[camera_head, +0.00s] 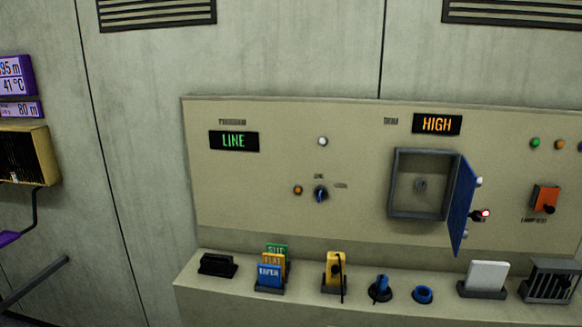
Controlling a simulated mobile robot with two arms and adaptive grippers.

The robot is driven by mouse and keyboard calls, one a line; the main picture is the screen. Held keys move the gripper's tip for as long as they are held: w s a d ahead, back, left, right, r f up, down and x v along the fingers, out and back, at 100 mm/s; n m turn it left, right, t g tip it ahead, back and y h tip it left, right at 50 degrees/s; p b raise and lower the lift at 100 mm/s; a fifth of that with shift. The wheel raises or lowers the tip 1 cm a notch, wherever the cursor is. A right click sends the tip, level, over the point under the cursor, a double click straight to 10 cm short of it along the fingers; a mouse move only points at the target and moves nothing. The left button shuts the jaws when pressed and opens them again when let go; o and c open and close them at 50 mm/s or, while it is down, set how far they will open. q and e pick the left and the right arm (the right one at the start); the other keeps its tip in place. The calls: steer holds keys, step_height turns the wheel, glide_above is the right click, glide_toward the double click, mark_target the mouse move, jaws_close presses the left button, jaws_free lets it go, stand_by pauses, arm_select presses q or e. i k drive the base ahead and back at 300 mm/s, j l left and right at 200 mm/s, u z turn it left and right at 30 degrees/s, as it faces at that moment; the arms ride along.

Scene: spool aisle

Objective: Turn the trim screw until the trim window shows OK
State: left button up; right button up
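The trim window (437,124) reads HIGH in orange letters on the beige panel. Below it is a grey-framed recess (399,184) with its blue door (463,207) swung open to the right. Inside the recess a small round grey part (421,185), apparently the trim screw, sits in the middle of the back wall. Its slot is too small to make out. A blue-handled tool (380,287) stands upright in a dark round holder on the ledge below. Neither of my grippers is in view.
A blue ring (423,295), a yellow tool (335,270), coloured cards (269,276) and a white block (488,276) stand along the ledge. A second window (234,141) reads LINE above a selector knob (320,194). The open door juts outward beside an orange switch (545,198).

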mark_target(420, 183)
steer(key=l+z, duration=0.35)
steer(key=l, duration=1.15)
steer(key=i, duration=0.05)
